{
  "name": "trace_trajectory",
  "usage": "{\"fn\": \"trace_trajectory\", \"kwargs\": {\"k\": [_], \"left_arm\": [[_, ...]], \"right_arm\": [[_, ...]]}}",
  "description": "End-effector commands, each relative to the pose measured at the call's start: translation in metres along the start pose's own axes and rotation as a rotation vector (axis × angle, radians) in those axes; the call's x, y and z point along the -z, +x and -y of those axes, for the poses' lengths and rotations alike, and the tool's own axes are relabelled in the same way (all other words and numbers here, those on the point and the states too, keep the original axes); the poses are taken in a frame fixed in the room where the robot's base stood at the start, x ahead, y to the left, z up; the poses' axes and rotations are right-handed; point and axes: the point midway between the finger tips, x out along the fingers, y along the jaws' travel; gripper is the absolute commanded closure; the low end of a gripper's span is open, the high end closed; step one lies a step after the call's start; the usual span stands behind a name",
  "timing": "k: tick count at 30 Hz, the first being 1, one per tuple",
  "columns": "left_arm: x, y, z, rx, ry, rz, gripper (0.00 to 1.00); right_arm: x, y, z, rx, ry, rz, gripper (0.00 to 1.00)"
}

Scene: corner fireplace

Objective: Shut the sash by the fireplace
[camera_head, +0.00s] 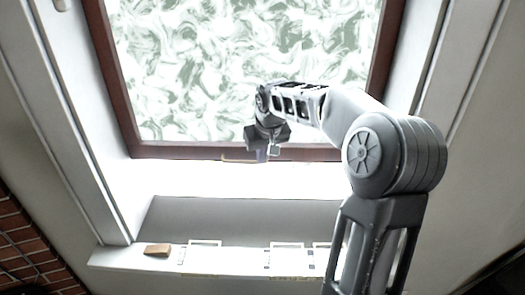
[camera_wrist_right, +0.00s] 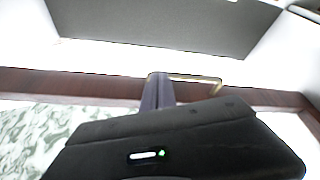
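The sash is a reddish-brown frame (camera_head: 185,152) around pale, green-swirled glass (camera_head: 200,70) in the head view. A thin brass-coloured handle (camera_head: 238,160) sits at its lower rail. My right gripper (camera_head: 263,153) is at that rail, beside the handle's right end. In the right wrist view the gripper's fingers (camera_wrist_right: 158,92) appear close together, in front of the brown rail, and the handle (camera_wrist_right: 200,79) extends right from behind them. I cannot tell whether the handle is between the fingers. How far the sash stands ajar is unclear. My left gripper is not in view.
A white ledge (camera_head: 120,255) runs below the window, with a small brown block (camera_head: 158,250) and several pale rectangular items (camera_head: 205,245). White jambs (camera_head: 75,130) flank the sash. Brick (camera_head: 22,235) shows at lower left. My right arm covers the right side.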

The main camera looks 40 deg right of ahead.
Motion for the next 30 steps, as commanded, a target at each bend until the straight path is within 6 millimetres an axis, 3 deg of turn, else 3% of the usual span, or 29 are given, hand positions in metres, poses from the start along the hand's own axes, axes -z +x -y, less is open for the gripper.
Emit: {"fn": "trace_trajectory", "kwargs": {"k": [1,12,18,24,30], "left_arm": [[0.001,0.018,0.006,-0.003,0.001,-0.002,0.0],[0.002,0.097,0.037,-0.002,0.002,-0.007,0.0],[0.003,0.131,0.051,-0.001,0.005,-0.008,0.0],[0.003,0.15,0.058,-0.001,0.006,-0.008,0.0],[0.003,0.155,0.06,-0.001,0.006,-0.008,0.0]], "right_arm": [[-0.013,0.025,0.001,0.001,-0.001,0.014,1.0],[-0.057,0.137,0.004,0.001,-0.001,0.017,1.0],[-0.077,0.189,0.005,0.0,0.0,0.017,1.0],[-0.088,0.219,0.006,0.0,0.0,0.016,1.0],[-0.091,0.228,0.006,0.0,0.001,0.015,1.0]]}}
